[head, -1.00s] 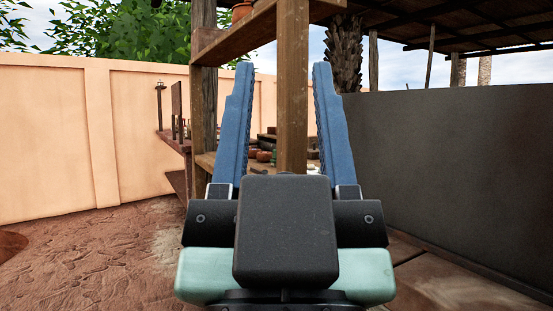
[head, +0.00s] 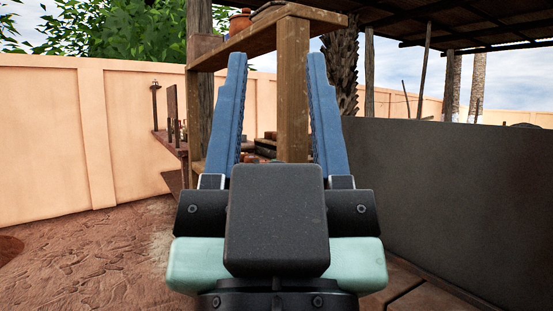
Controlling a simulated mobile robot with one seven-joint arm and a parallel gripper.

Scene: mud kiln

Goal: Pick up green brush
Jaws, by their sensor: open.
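My gripper (head: 277,70) is open and empty in the middle of the head view, its two blue fingers pointing up and away. The post of a wooden shelf (head: 293,100) shows between the fingers, farther off. I cannot make out a green brush in this view. Small items on the lower shelf are mostly hidden behind my gripper.
A dark grey wall (head: 450,190) stands close on the right. A tan wall (head: 50,140) runs along the back left. A clay pot (head: 240,22) sits on the upper shelf. The muddy ground (head: 90,250) at the left is clear.

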